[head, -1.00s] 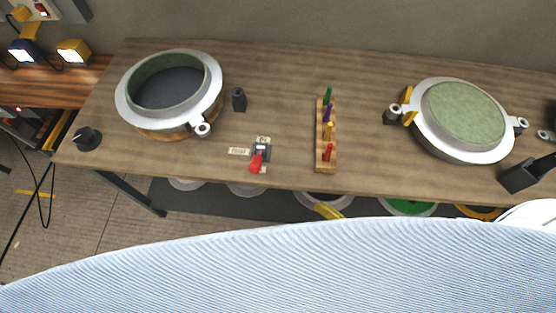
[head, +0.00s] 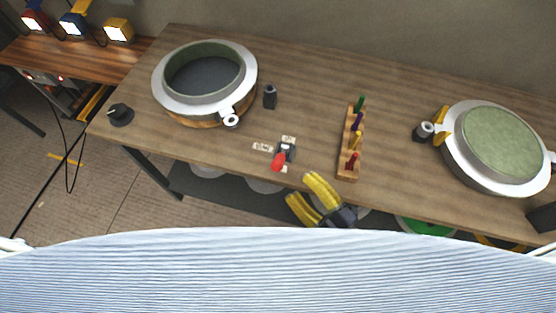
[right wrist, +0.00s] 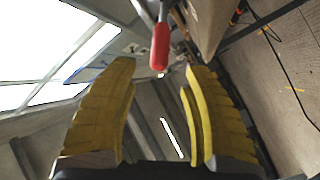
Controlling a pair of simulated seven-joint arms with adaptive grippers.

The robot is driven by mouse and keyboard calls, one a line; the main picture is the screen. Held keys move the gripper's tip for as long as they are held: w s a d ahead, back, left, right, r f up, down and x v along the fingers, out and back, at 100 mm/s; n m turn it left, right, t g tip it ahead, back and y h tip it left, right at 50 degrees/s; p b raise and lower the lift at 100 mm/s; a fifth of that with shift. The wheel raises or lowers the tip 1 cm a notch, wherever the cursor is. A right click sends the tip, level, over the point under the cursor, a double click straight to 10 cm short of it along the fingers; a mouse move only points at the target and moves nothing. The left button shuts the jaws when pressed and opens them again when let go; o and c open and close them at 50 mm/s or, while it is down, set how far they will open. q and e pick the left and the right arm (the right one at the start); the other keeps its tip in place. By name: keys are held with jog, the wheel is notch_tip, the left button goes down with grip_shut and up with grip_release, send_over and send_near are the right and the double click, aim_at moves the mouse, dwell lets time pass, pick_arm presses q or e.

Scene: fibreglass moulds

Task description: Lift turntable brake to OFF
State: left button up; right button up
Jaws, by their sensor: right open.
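The brake lever has a red handle (head: 278,161) on a small dark-grey base (head: 287,148) near the front edge of the bench, with small pale labels (head: 263,147) beside it. The handle tilts toward the front edge. My right gripper (head: 303,190) has yellow fingers, open and empty, just in front of the bench edge, below and to the right of the handle. In the right wrist view the red handle (right wrist: 160,47) lies near the gap between the open fingertips, with no visible contact. My left gripper is not in view.
A round ring mould (head: 205,83) stands behind the lever to the left. A wooden rack (head: 348,158) with several coloured-handled tools stands to its right. A dark cylinder (head: 270,97) stands behind the lever. A green-topped mould (head: 500,142) lies at far right.

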aim_at(278, 162)
jog(key=x, duration=1)
grip_shut()
dwell(0.4)
